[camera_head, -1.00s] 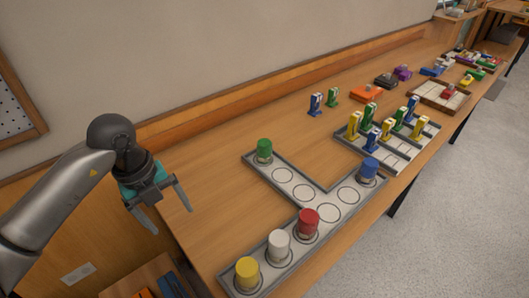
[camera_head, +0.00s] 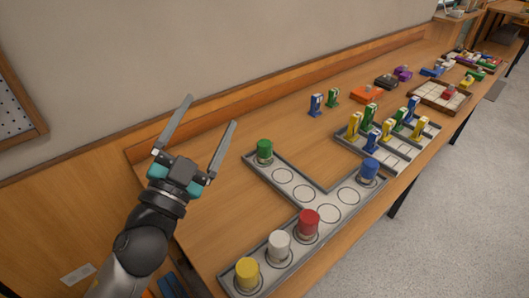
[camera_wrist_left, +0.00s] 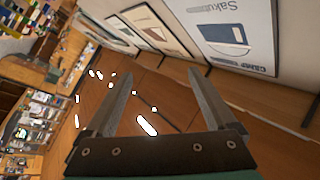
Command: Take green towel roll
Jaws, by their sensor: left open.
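The green towel roll (camera_head: 264,150) stands upright on a circle at the far left end of a grey tray (camera_head: 262,172) on the wooden table. My left gripper (camera_head: 208,112) is open and empty, to the left of the green roll and apart from it, with its fingers pointing up and away towards the wall. In the left wrist view the spread fingers (camera_wrist_left: 158,92) have nothing between them, and the green roll does not show. My right gripper is not in view.
The tray also holds a blue roll (camera_head: 368,170), a red roll (camera_head: 308,222), a white roll (camera_head: 279,244) and a yellow roll (camera_head: 247,272). A second tray (camera_head: 392,160) holds several coloured upright pieces. The table left of the green roll is clear.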

